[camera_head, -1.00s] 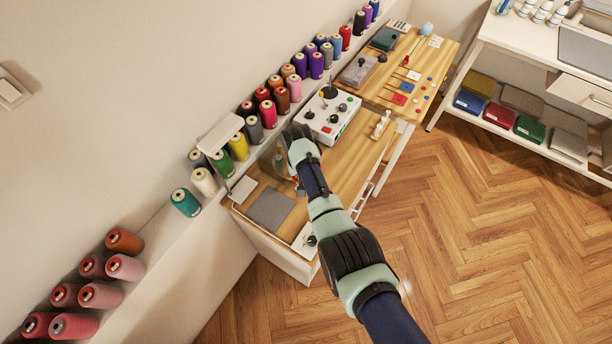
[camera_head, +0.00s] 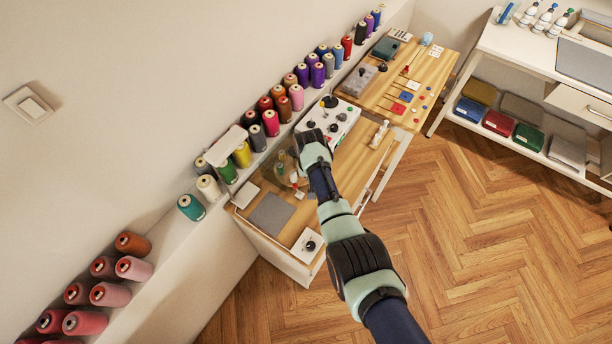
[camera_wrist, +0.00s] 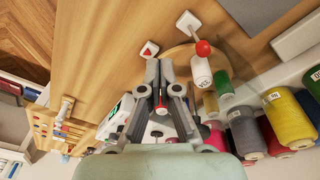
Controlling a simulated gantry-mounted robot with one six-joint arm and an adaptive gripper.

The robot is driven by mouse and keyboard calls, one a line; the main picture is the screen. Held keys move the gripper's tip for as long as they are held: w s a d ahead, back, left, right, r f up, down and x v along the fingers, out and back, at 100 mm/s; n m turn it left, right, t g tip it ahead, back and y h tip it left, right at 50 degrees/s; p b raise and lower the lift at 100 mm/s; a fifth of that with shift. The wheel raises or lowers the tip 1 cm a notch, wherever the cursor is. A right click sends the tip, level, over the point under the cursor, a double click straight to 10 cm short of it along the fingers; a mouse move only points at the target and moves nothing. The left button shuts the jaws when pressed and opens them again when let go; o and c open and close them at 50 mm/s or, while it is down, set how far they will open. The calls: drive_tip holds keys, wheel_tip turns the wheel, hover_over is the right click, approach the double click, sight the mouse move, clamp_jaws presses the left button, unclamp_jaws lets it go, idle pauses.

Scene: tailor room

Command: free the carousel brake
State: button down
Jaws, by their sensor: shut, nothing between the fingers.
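In the wrist view, a lever with a red ball knob (camera_wrist: 203,48) rises from a small white base (camera_wrist: 187,22). The lever may be the carousel brake. Beside it is a round wooden disc (camera_wrist: 175,52), apparently the carousel, with a white spool (camera_wrist: 201,72) and a green spool (camera_wrist: 222,82) near the knob. My gripper (camera_wrist: 159,64) is shut and empty, left of the knob and apart from it. In the head view, my gripper's fingers are hidden behind my wrist, over the wooden bench top (camera_head: 345,165). The carousel is largely hidden there.
A white tile with a red triangle (camera_wrist: 149,49) lies near my fingertips. A white control box (camera_head: 338,117) with black knobs stands behind my arm. Thread spools (camera_head: 270,123) line the shelf along the wall. A grey mat (camera_head: 271,211) and a white knob plate (camera_head: 308,245) lie at the bench's front.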

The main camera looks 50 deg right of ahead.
wheel_tip(320, 180, up, 10)
drive_tip(key=w+a, duration=0.1)
drive_tip(key=shift+w, duration=0.2)
drive_tip(key=shift+a, duration=0.1)
idle(0.3)
drive_tip(key=w+a+r+n+t+h, duration=0.1)
drive_tip(key=w+a+r+n+t, duration=0.15)
drive_tip(key=a, duration=0.65)
drive_tip(key=w+a+r+n+t, duration=0.2)
drive_tip(key=w+a+r+t, duration=0.15)
drive_tip(key=a, duration=0.65)
drive_tip(key=s+a+r+n+t, duration=0.25)
drive_tip(key=a+r, duration=0.35)
drive_tip(key=a, duration=0.3)
drive_tip(key=s+a+r+n+t+y, duration=0.2)
drive_tip(key=s+a+r+n+t, duration=0.1)
drive_tip(key=s+a+r, duration=0.45)
wheel_tip(320, 180, up, 19)
drive_tip(key=a+p, duration=0.2)
drive_tip(key=p, duration=1.6)
drive_tip(key=shift+w+t, duration=0.25)
drive_tip(key=shift+t, duration=0.1)
